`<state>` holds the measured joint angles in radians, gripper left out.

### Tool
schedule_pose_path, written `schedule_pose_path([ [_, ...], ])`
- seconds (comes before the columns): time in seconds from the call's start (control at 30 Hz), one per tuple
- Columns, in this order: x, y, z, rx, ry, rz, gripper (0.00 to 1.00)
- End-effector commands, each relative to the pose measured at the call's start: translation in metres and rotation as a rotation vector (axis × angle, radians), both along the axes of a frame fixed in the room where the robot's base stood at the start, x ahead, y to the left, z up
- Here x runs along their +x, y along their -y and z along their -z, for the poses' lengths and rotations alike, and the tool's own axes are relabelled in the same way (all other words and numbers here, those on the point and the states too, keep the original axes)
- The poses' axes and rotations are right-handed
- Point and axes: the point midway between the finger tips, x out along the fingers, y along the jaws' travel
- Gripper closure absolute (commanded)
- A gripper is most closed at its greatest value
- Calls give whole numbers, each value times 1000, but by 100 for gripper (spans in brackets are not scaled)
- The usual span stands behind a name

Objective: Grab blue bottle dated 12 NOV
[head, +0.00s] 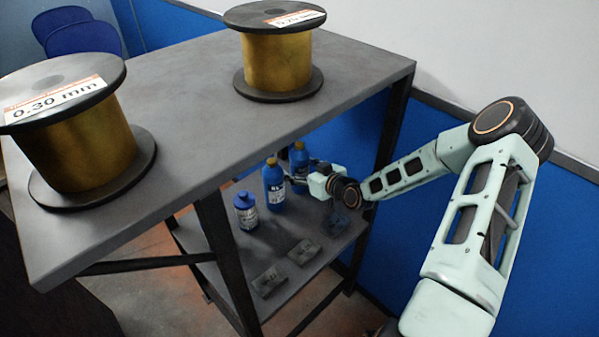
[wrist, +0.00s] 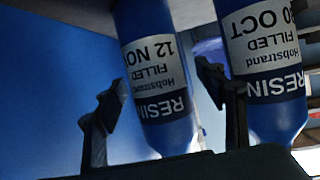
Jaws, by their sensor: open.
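In the wrist view, which shows labels upside down, a blue resin bottle (wrist: 172,137) has a white label reading "12 NOV". It stands between the two fingers of my open gripper (wrist: 165,105), with a finger to each side. A second blue resin bottle (wrist: 275,118), labelled OCT, is just right of the right finger. In the head view my gripper (head: 301,178) reaches in from the right, beside a blue bottle with an orange cap (head: 273,190) and a similar one behind it (head: 298,160). Labels there are too small to read.
A shorter blue bottle (head: 246,212) stands left on the lower shelf (head: 240,262). Several small grey blocks (head: 303,252) lie toward the shelf's front. The tabletop (head: 190,100) overhangs, with two wire spools (head: 75,150) (head: 277,60) on it. A table leg (head: 226,255) stands in front.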

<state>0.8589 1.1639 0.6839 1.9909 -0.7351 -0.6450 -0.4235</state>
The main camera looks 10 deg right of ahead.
Motion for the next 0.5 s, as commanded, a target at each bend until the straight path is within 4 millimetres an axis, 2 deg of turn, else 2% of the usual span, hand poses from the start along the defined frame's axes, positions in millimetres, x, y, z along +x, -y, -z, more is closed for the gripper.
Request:
schedule_pose_path([
  [0.23,2,0,0,-1,1,1,36],
  [0.5,2,0,0,-1,1,1,64],
])
